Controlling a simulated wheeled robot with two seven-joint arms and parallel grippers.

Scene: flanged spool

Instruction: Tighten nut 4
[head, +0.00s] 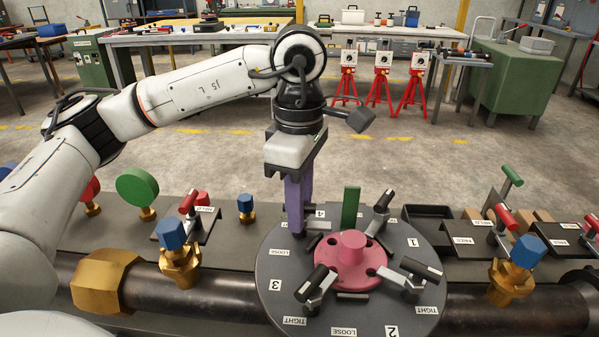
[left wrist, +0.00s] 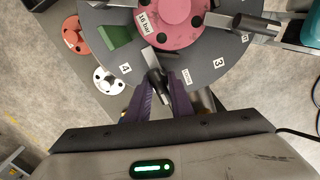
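The round dark flange plate (head: 290,250) has labels 1 to 4 and LOOSE and TIGHT marks around a pink hub (head: 352,262). Label 4 (head: 320,213) is at its upper left and also shows in the left wrist view (left wrist: 125,69). My left gripper (head: 297,225) points down beside label 4, its purple fingers hiding most of that nut's handle in the head view. In the left wrist view, the dark handle of nut 4 (left wrist: 175,96) lies between the two fingers; I cannot tell whether both touch it. My right gripper is out of view.
A green block (head: 351,208) stands upright on the plate near nut 4. The other nuts' handles, such as nut 3's (head: 316,284), stick up around the hub. A pipe with blue-capped valves (head: 172,240) runs along the bench. A dark tray (head: 430,222) is at right.

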